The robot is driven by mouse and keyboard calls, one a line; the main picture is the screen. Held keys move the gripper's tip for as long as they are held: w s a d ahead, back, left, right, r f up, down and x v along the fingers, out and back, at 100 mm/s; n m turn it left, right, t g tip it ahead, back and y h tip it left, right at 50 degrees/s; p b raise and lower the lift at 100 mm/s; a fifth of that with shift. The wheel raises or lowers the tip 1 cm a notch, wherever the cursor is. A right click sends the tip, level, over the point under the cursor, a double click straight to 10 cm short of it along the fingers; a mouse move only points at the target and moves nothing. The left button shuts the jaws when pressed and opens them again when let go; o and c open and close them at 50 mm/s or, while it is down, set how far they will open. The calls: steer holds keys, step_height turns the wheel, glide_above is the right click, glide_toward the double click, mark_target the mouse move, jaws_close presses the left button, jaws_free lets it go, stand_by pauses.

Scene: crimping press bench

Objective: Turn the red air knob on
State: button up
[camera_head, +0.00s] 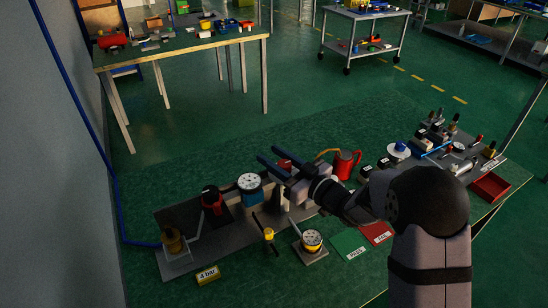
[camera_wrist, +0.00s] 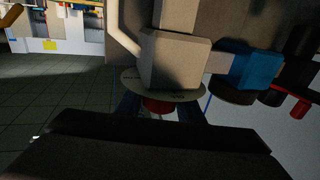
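The red air knob (camera_wrist: 158,106) shows in the wrist view under a pale round plate (camera_wrist: 190,92) with small lettering, on a beige-grey block (camera_wrist: 175,60). My gripper (camera_wrist: 160,112) has its two dark fingers apart, one on each side of the knob. Narrow gaps seem to show on both sides; contact cannot be made out. In the head view my gripper (camera_head: 270,156) reaches left over the press bench with its fingers spread, and a bit of red (camera_head: 285,163) shows between them. The mark the knob points to is not readable.
A brass part (camera_head: 173,240), a yellow gauge (camera_head: 312,240), a "4 bar" block (camera_head: 208,274) and PASS (camera_head: 350,244) and FAIL (camera_head: 376,232) plates are nearer. A red jug (camera_head: 345,164) stands right.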

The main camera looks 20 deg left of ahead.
mark_target(290, 168)
steer(key=shift+o, duration=1.2)
steer(key=shift+d, duration=0.15)
steer(key=shift+b+v, duration=0.75)
steer(key=shift+v, duration=2.85)
steer(key=shift+r, duration=0.1)
